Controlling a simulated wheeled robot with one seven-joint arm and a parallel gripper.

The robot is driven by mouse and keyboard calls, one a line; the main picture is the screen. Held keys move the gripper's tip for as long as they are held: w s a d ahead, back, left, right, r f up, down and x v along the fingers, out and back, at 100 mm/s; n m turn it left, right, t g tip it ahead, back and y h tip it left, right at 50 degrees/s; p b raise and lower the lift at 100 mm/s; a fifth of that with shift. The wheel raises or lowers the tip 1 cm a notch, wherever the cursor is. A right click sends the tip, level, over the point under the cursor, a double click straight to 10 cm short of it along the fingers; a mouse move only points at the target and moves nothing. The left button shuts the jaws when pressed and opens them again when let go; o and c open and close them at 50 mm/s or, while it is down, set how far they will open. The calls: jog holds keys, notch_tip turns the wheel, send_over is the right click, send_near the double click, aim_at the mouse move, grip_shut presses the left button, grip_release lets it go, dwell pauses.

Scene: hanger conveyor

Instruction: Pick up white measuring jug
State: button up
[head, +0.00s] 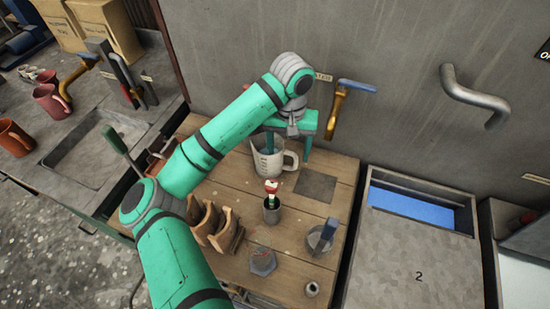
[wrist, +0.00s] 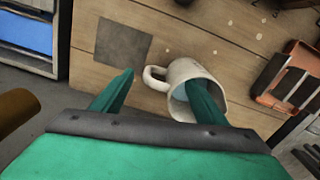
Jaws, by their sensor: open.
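The white measuring jug (head: 269,164) stands upright on the wooden table at the back, its handle to the right in the head view. It also shows in the wrist view (wrist: 184,75), its handle to the left. My gripper (head: 288,148) is open above the jug, fingers pointing down. In the wrist view, one finger reaches into the jug's mouth and the other is outside, on the handle side. The jug's wall and handle lie between the two fingers (wrist: 160,90). I cannot tell whether either finger touches the jug.
A dark square plate (head: 316,186) lies right of the jug. A small cup with a red-and-white item (head: 271,208), brown curved pieces (head: 217,228) and a metal pot (head: 320,242) stand nearer. A wall tap (head: 340,105) juts out at the right of the arm.

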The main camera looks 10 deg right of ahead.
aim_at(288, 169)
jog(key=shift+d+f, duration=0.25)
jog(key=shift+f, duration=0.95)
jog(key=shift+a+f, duration=0.15)
jog(key=shift+f, duration=0.7)
notch_tip(288, 169, down, 3)
jog(key=shift+w+f, duration=0.1)
jog(key=shift+f, duration=0.55)
jog(key=c, duration=1.6)
